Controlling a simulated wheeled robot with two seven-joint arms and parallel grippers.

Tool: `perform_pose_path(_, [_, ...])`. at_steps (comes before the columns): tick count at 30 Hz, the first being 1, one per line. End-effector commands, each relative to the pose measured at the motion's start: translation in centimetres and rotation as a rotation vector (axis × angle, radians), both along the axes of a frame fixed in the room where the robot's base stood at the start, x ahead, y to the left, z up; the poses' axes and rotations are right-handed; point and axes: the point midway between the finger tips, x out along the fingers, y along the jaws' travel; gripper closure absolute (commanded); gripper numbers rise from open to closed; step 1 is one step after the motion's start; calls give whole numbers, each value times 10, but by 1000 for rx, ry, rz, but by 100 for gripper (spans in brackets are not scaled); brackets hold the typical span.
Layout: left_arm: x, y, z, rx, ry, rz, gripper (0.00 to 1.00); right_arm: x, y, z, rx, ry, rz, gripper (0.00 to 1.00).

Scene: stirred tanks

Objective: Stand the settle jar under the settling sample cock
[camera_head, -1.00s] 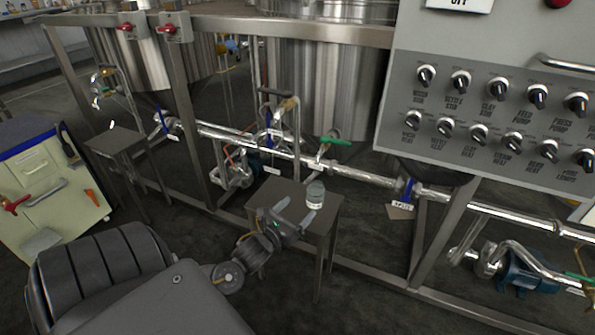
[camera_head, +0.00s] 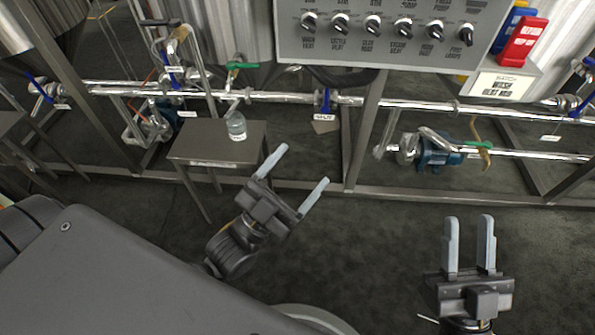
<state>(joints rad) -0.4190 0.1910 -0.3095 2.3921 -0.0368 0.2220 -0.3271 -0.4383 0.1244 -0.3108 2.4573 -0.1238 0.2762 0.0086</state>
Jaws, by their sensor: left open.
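The settle jar (camera_head: 237,127), a small clear jar with a pale band, stands upright near the right back of a small metal stand (camera_head: 190,150). A thin bent pipe with a tan and dark handle (camera_head: 180,34) comes down behind the stand. A green-handled valve (camera_head: 240,66) sits above and behind the jar. I cannot tell for certain which of these is the settling sample cock. My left gripper (camera_head: 305,165) is open and empty, to the right of the jar and apart from it. My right gripper (camera_head: 469,228) is open and empty over the floor at lower right.
A steel pipe (camera_head: 275,96) runs behind the stand, with a blue-handled valve (camera_head: 326,100). A frame post (camera_head: 362,130) and low rail stand to the right. A blue pump (camera_head: 437,152) is behind the rail. A control panel (camera_head: 385,50) overhangs above. The floor in front is clear.

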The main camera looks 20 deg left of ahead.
Motion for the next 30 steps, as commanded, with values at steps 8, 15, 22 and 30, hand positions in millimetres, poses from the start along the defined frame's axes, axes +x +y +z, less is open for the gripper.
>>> perform_pose_path(8, [-27,-15,39,-309,13,-251,25,0,0,0,0,-1,0,64])
perform_pose_path(15, [-28,-16,39,-318,15,-261,25,0,0,0,0,-1,0,64])
perform_pose_path(22, [-28,-16,39,-317,15,-259,25,0,0,1,1,-2,-1,64])
perform_pose_path(30, [14,-24,-6,-263,221,-204,25,41,8,-44,-73,202,-23,64])
